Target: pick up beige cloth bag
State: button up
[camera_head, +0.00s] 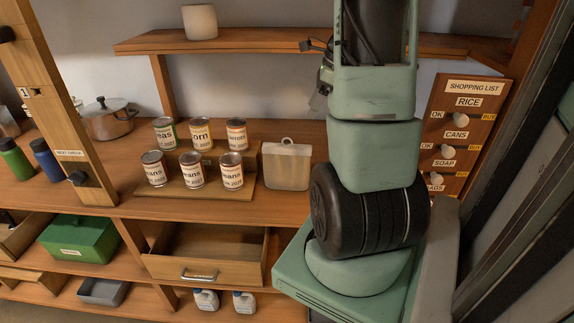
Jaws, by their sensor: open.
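A beige cloth bag (287,166) with a small loop on top stands upright on the wooden counter, right of the cans. It looks boxy, with a paler upper part. My green and black arm rises just to its right. Part of my gripper (321,88) shows at the left edge of the arm, above and slightly right of the bag and apart from it. The gripper is open, with nothing seen in it. The rest of the gripper is hidden behind the arm.
Several labelled cans (198,169) stand on a stepped wooden stand left of the bag. A wooden shelf (262,43) runs above. An open drawer (208,252) juts out below. A shopping list board (465,130) hangs at right. A wooden post (62,110) stands at left.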

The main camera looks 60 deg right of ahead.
jog(key=p, duration=0.2)
send_near(289, 151)
jog(key=x, duration=0.2)
jog(key=d+x, duration=0.1)
jog(key=x, duration=0.2)
jog(key=shift+w+d+f, duration=0.1)
jog(key=shift+w+f, duration=0.05)
jog(key=shift+f, duration=0.1)
jog(key=shift+p+x, duration=0.4)
jog(key=shift+x, duration=2.3)
jog(key=shift+r, duration=0.1)
grip_shut()
